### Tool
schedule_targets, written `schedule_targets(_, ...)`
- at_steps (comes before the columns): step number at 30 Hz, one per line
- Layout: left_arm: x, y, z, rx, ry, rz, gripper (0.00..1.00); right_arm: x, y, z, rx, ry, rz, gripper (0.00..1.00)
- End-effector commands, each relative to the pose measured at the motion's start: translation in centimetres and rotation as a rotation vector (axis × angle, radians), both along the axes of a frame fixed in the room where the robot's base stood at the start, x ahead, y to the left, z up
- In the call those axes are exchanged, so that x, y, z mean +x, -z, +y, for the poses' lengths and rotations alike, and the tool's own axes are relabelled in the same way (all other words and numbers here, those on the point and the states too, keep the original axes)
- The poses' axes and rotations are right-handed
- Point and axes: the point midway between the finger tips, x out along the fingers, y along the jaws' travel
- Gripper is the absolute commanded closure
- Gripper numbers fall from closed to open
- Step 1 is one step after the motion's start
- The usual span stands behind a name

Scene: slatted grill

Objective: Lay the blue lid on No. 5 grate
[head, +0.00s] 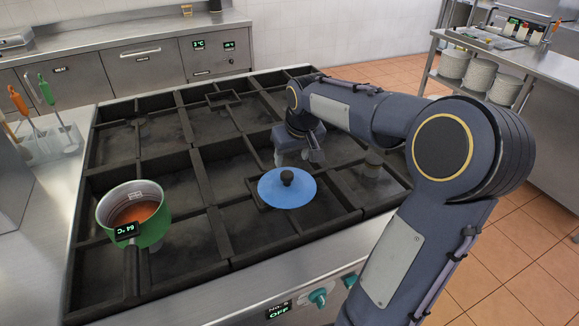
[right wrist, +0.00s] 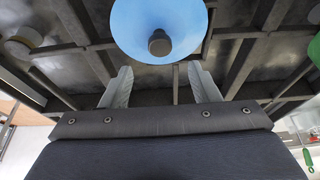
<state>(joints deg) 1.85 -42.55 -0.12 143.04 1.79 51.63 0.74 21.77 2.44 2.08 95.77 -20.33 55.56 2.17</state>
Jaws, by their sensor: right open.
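The blue lid (head: 270,190) with a dark round knob (head: 287,177) lies flat, knob up, on the front middle grate of the stove, over the front panel marked No. 5 (head: 279,309). It also shows at the top of the right wrist view (right wrist: 140,22). My right gripper (head: 298,160) is just behind the lid in the head view, open and empty. Its two fingers (right wrist: 160,86) are spread apart in the right wrist view, and the knob is beyond their tips, not between them. My left gripper is not in view.
A green-banded pot (head: 150,232) with orange contents and a 64 °C display sits on the front left grate. The back grates (head: 150,150) are mostly bare. Utensils (head: 50,110) stand at the left.

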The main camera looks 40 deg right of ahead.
Motion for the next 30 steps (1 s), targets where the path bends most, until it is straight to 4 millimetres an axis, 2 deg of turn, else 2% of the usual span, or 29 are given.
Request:
schedule_targets(4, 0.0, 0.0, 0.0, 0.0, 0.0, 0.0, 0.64, -0.5, -1.6, 0.2, -0.001, -0.001, -0.002, 0.44)
schedule_targets(9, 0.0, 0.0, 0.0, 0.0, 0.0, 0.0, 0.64, -0.8, -2.2, 0.4, 0.001, -0.003, -0.001, 0.44)
schedule_targets(11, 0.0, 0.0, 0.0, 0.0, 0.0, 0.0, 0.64, -1.3, -2.4, 1.1, 0.009, -0.01, -0.008, 0.44)
schedule_targets(14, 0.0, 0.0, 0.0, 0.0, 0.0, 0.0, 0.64, -3.6, -2.7, 4.3, 0.049, -0.043, -0.037, 0.44)
schedule_targets(17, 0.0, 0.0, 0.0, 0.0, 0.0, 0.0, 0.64, -7.6, -2.5, 9.3, 0.119, -0.095, -0.083, 0.44)
schedule_targets(18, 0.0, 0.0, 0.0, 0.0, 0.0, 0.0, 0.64, -9.4, -2.0, 11.3, 0.151, -0.117, -0.101, 0.44)
schedule_targets(21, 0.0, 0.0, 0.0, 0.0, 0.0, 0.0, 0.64, -13.6, -0.4, 15.8, 0.231, -0.164, -0.14, 0.44)
schedule_targets(24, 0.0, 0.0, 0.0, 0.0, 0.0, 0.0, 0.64, -16.8, 1.4, 19.1, 0.298, -0.199, -0.166, 0.44)
schedule_targets(27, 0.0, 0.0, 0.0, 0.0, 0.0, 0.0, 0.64, -18.8, 2.8, 21.2, 0.341, -0.22, -0.181, 0.44)
schedule_targets(30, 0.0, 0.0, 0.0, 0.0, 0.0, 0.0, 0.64, -19.6, 3.5, 22.0, 0.359, -0.228, -0.187, 0.44)
